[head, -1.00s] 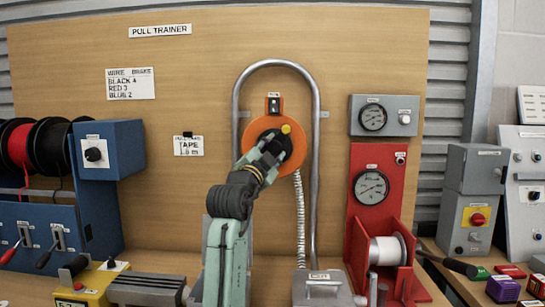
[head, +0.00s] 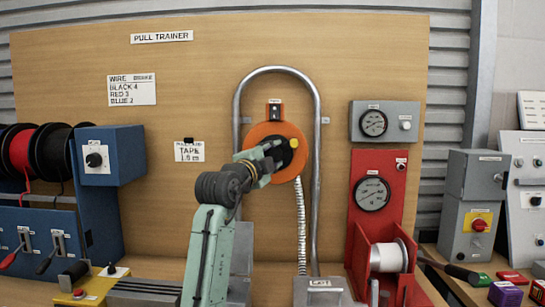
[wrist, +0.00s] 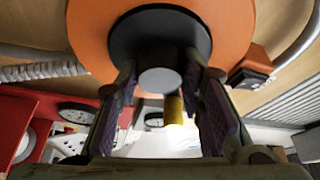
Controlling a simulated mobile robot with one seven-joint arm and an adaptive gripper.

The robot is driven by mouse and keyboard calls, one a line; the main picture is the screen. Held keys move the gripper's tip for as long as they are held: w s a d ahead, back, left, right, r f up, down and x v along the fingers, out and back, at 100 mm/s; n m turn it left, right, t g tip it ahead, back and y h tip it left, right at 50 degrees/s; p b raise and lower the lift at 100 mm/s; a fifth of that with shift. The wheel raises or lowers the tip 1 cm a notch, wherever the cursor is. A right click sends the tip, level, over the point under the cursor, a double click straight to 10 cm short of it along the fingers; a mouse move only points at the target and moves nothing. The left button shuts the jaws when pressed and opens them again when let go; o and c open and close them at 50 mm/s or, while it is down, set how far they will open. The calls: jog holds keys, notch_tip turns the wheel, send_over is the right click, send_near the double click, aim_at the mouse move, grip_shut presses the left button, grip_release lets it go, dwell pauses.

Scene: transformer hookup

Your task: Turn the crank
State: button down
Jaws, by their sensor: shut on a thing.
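The crank sits on an orange reel (head: 297,170) with a black hub, mounted on the wooden board. Its yellow knob (head: 294,143) shows at the right of the hub, just past my fingertips. My gripper (head: 270,158) reaches in from the lower left and covers much of the hub. In the wrist view, the orange disc (wrist: 88,32) and black hub (wrist: 143,38) lie ahead. A grey round end (wrist: 160,80) and the yellow knob (wrist: 174,110) show between my two fingers (wrist: 163,92), which are shut on the crank. The exact contact is hard to see.
A bent metal pipe (head: 317,190) arches around the reel. A ribbed white hose (head: 301,225) hangs below it. A red gauge stand (head: 394,185) with a white spool is on the right, a blue wire-spool rack (head: 118,155) on the left.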

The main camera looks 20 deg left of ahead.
jog(key=c, duration=1.1)
grip_release()
jog(key=s, duration=0.4)
jog(key=s+f, duration=0.1)
jog(key=s, duration=0.3)
jog(key=s+a, duration=0.1)
jog(key=s, duration=0.3)
jog(key=shift+f, duration=0.2)
jog(key=shift+a, duration=0.1)
